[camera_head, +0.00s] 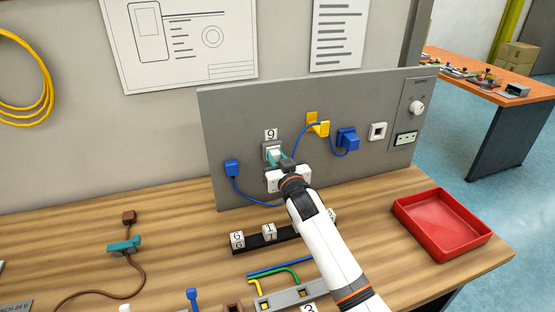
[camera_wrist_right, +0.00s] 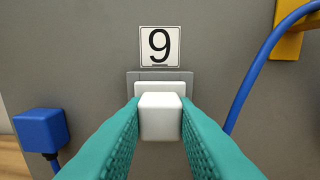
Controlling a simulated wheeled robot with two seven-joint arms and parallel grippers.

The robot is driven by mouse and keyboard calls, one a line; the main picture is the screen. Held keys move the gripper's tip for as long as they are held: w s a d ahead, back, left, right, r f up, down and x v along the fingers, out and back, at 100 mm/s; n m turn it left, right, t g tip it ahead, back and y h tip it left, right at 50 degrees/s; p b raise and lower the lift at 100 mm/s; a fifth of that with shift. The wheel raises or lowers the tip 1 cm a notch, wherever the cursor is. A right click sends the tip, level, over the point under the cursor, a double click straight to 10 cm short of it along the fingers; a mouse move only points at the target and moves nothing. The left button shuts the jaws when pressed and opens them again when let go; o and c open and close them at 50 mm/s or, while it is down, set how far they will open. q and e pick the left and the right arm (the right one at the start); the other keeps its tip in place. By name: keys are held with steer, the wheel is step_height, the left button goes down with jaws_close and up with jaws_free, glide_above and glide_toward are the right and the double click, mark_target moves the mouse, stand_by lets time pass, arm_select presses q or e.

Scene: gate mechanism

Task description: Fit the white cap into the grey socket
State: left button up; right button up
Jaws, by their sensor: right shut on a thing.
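The white cap (camera_wrist_right: 160,117) is between the teal fingers of my right gripper (camera_wrist_right: 160,125) in the right wrist view. The gripper is shut on it. The cap is in front of the grey socket (camera_wrist_right: 134,83), on the panel below a label reading 9. A wider white part shows behind the cap's front block, against the socket; I cannot tell how deep it sits. In the head view, the right gripper (camera_head: 279,160) reaches the socket (camera_head: 267,147) on the upright panel, and the cap shows only in small part. My left gripper is not in view.
The grey panel (camera_head: 225,120) also carries a blue plug (camera_head: 232,168) at left, a yellow plug (camera_head: 321,128), another blue plug (camera_head: 347,138) and a white-framed socket (camera_head: 377,131). Blue cables hang near the gripper. A red tray (camera_head: 486,223) and a block rack (camera_head: 262,243) are on the table.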

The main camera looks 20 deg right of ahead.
steer(key=shift+r, duration=0.1)
steer(key=o, duration=0.8)
steer(key=shift+o, duration=1.4)
steer(key=shift+w, duration=0.2)
